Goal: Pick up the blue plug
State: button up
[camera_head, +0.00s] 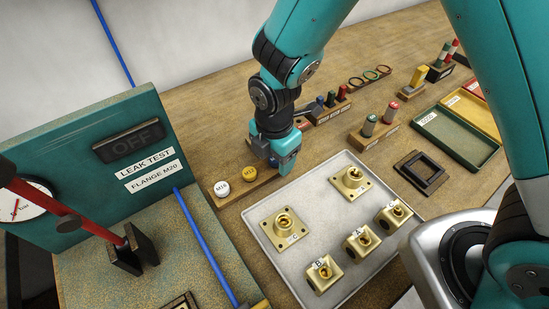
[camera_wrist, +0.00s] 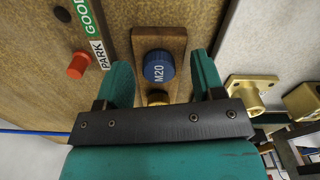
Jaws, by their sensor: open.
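The blue plug (camera_wrist: 159,66), a round cap marked M20, sits upright in a wooden rack (camera_wrist: 145,38) in the wrist view. My gripper (camera_wrist: 162,60) is open, with one teal finger to the left of the plug and the other to its right. A gap shows between each finger and the cap. In the head view my gripper (camera_head: 284,164) points down at the far end of the same rack (camera_head: 240,190) and hides the blue plug.
A white plug (camera_head: 221,188) and a yellow plug (camera_head: 249,174) stand in the rack. A grey tray (camera_head: 270,245) with several brass fittings lies close beside it.

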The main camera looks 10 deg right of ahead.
jog(key=c, duration=1)
jog(key=shift+r, duration=0.1)
